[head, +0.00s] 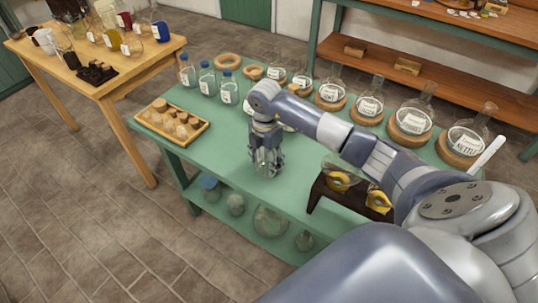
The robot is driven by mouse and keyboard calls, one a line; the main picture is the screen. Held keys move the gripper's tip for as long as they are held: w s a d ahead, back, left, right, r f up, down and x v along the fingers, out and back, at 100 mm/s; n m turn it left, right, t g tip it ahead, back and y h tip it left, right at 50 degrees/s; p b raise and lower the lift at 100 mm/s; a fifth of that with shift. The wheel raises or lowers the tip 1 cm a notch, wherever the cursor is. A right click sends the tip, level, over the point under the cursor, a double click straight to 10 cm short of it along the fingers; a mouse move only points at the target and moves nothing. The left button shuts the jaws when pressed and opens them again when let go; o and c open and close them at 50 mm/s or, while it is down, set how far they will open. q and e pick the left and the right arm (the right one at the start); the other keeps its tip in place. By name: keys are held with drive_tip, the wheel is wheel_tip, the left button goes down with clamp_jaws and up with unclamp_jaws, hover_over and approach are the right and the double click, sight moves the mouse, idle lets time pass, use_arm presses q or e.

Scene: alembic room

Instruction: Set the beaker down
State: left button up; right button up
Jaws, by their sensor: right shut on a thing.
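My right gripper (266,154) points down over the middle of the green table (215,150). It is shut on the beaker (266,169), a small clear glass vessel that shows between and below the fingers. The fingers hide much of the beaker. Its base is at or just above the tabletop; I cannot tell whether it touches. My left gripper is out of view.
A wooden tray of corks (174,122) lies at the table's left end. Blue-capped bottles (207,80) and labelled flasks on cork rings (412,120) line the back. A dark wooden stand (340,197) is to the right. The tabletop left of the gripper is clear.

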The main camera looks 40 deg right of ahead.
drive_tip(key=shift+s+a+r, duration=0.1)
drive_tip(key=shift+a, duration=0.55)
drive_tip(key=o, duration=1.1)
drive_tip(key=shift+d+f, duration=0.2)
drive_tip(key=shift+d, duration=0.1)
drive_tip(key=shift+r, duration=0.6)
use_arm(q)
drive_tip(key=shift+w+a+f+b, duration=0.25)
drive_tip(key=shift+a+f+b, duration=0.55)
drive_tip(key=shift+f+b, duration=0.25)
use_arm(e)
wheel_tip(320, 180, up, 11)
drive_tip(key=shift+r, duration=0.2)
